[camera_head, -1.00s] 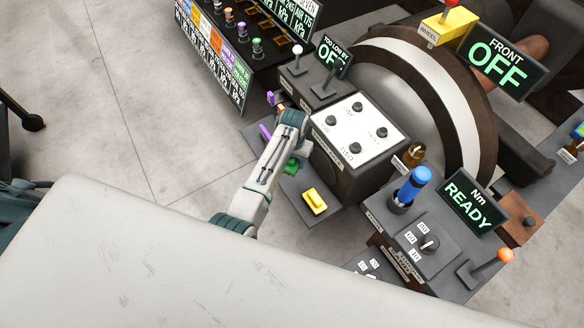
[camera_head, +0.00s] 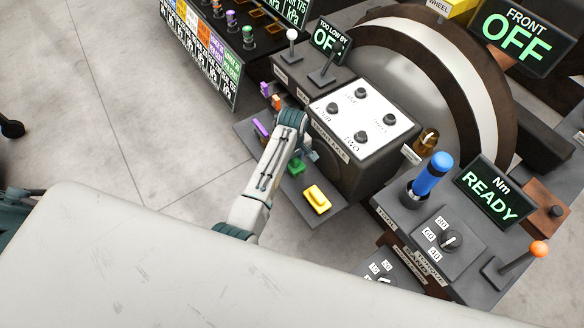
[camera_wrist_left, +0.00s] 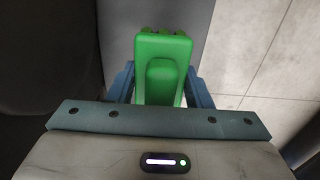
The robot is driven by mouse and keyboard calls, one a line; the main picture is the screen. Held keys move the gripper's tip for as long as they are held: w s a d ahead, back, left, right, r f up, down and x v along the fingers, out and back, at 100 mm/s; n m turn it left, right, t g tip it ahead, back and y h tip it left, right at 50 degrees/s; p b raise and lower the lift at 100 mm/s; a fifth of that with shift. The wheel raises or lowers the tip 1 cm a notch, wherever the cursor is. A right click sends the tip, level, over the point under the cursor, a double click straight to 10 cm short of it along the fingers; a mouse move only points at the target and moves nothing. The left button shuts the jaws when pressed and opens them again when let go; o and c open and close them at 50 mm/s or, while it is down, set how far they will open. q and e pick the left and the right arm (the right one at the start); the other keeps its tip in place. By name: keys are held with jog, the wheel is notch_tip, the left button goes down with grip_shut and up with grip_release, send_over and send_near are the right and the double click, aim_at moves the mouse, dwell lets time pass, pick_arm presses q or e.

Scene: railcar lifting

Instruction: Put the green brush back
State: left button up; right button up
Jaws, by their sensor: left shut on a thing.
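The green brush (camera_wrist_left: 160,62) fills the middle of the left wrist view, between the two blue-grey fingers of my left gripper (camera_wrist_left: 161,84). My left gripper is shut on it. In the head view the green brush (camera_head: 296,167) shows partly beside my left wrist, over the low dark grey shelf (camera_head: 325,217). My left gripper (camera_head: 309,154) is mostly hidden there by its own wrist. I cannot tell whether the brush touches the shelf. My right gripper is not in view.
A yellow block (camera_head: 316,198) lies on the shelf in front of the brush, and a purple one (camera_head: 262,128) lies behind. The grey box with a white knob panel (camera_head: 361,118) stands close to the right of my gripper. Open floor (camera_head: 120,130) lies to the left.

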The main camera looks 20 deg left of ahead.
aim_at(292, 167)
pick_arm(q)
jog(key=shift+f, duration=2.1)
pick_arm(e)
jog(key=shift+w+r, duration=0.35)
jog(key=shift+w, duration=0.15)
pick_arm(q)
jog(key=shift+f, duration=0.1)
jog(key=o, duration=1)
jog(key=shift+c, duration=0.2)
notch_tip(292, 167, up, 12)
jog(key=shift+r+p, duration=0.15)
jog(key=shift+p, duration=0.15)
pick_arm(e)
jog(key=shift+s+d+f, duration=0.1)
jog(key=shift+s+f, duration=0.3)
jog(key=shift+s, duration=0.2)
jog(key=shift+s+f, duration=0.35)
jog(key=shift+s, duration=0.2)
